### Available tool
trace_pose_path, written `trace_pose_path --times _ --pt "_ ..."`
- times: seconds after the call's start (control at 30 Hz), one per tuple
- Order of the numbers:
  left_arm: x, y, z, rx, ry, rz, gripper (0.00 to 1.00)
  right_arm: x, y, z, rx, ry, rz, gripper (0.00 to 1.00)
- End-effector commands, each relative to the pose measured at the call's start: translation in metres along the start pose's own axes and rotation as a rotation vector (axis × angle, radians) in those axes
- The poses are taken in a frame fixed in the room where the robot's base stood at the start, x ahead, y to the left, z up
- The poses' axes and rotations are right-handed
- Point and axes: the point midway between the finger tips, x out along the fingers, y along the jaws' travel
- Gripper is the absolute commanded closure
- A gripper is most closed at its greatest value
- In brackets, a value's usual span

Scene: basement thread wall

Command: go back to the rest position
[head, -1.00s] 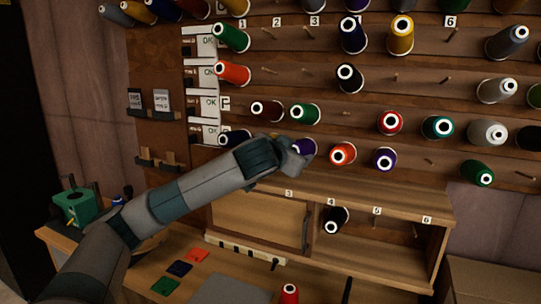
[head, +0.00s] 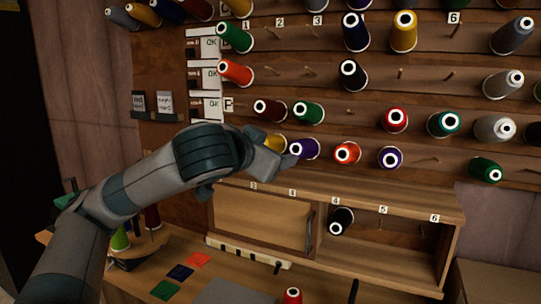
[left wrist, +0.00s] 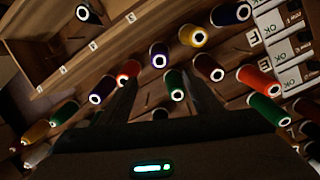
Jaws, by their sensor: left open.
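My left gripper (head: 285,163) is in front of the thread wall's lower rows in the head view, with my arm coming in from the lower left. It is close to a purple spool (head: 304,149) and partly covers a yellow spool (head: 273,142); I cannot tell from the head view whether it touches either. In the left wrist view the two fingers of the gripper (left wrist: 163,86) stand apart, with no spool held between them. A green spool (left wrist: 175,84) shows beyond them on the wall. My right gripper is not in view.
The thread wall (head: 420,75) carries many spools on pegs, with some pegs empty. Below it is a wooden cabinet (head: 262,218) with an open compartment holding a dark spool (head: 341,220). Colored squares (head: 180,272) lie on the bench.

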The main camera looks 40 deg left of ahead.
Motion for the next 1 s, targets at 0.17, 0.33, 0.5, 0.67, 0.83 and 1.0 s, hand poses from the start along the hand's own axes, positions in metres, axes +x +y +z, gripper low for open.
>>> trace_pose_path --times 0.17,0.33,0.5,0.67,0.83,1.0 --pt "-0.010 -0.001 0.000 0.001 0.001 -0.001 0.41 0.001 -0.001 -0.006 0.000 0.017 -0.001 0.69" --pt "-0.011 -0.001 0.000 0.000 0.000 -0.001 0.41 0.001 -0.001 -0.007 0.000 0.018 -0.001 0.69" --pt "-0.011 -0.001 0.000 0.000 0.000 -0.001 0.41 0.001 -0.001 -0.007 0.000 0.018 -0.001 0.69" --pt "-0.011 -0.001 0.000 0.000 0.001 -0.001 0.41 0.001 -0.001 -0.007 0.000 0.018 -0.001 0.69" --pt "-0.010 0.004 0.001 -0.004 0.000 0.013 0.41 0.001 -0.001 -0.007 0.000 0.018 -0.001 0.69" --pt "-0.004 0.036 0.007 -0.043 -0.006 0.117 0.41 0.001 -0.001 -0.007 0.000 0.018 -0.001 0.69"
